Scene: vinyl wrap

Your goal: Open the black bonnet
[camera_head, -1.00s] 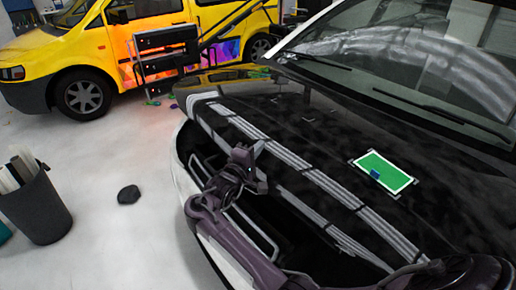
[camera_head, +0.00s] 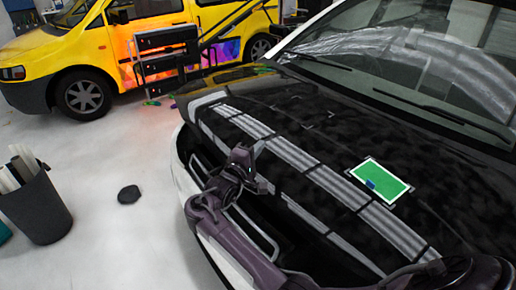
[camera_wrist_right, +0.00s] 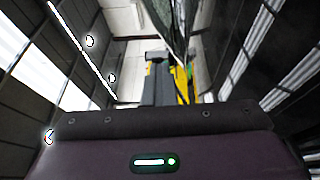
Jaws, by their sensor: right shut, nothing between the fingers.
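The black bonnet (camera_head: 300,135) of the white car fills the right half of the head view, with bright striped reflections along its front. A dark gap shows below its front edge, above the grille opening. My right gripper (camera_head: 243,160) is at this front edge, near the middle of the car's nose. It is shut with nothing in it; whether it touches the bonnet's underside cannot be told. The right wrist view shows its dark fingers (camera_wrist_right: 158,85) between dark glossy panels. My left gripper is not in view.
A yellow van (camera_head: 90,55) stands behind at the left. A dark bin (camera_head: 38,205) and a small black object (camera_head: 129,194) are on the open pale floor.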

